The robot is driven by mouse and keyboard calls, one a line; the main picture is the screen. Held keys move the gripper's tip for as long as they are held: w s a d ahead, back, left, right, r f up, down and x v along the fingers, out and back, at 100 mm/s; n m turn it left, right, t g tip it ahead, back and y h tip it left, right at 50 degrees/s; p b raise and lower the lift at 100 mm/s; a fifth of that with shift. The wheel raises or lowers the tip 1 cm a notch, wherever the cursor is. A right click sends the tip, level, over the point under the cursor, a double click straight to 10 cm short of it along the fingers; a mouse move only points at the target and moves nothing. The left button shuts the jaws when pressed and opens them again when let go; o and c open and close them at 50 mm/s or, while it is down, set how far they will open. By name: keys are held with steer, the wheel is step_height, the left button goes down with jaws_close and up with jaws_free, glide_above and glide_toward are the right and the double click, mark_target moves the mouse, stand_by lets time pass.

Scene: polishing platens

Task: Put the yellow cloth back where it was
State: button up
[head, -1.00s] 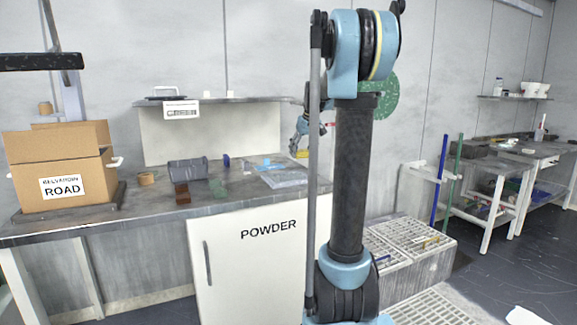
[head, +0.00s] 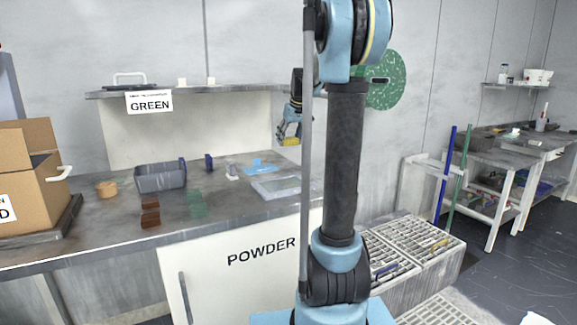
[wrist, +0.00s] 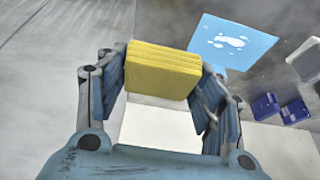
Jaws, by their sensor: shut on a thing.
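The yellow cloth is a thick, folded, block-like pad, held between the fingers of my gripper (wrist: 163,88). A flat light-blue sheet with white spots lies on the bench below, in the wrist view (wrist: 262,48) and the head view (head: 259,168).
A grey bin (head: 160,178), brown blocks (head: 150,213), green pieces (head: 197,205) and a cardboard box (head: 25,180) stand further left. A shelf (head: 200,92) with a GREEN sign runs behind. My arm hides part of the bench's right end.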

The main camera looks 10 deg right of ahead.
glide_above(288, 166)
steer(key=f, duration=0.4)
steer(key=shift+s+d, duration=0.2)
steer(key=shift+d+f, duration=0.1)
steer(key=shift+f, duration=2.35)
steer(key=shift+s+f, duration=0.1)
steer(key=shift+f, duration=0.25)
steer(key=shift+f, duration=0.1)
steer(key=o, duration=1.4)
steer(key=shift+f, duration=0.1)
steer(key=shift+r, duration=0.3)
steer(key=v, duration=1.2)
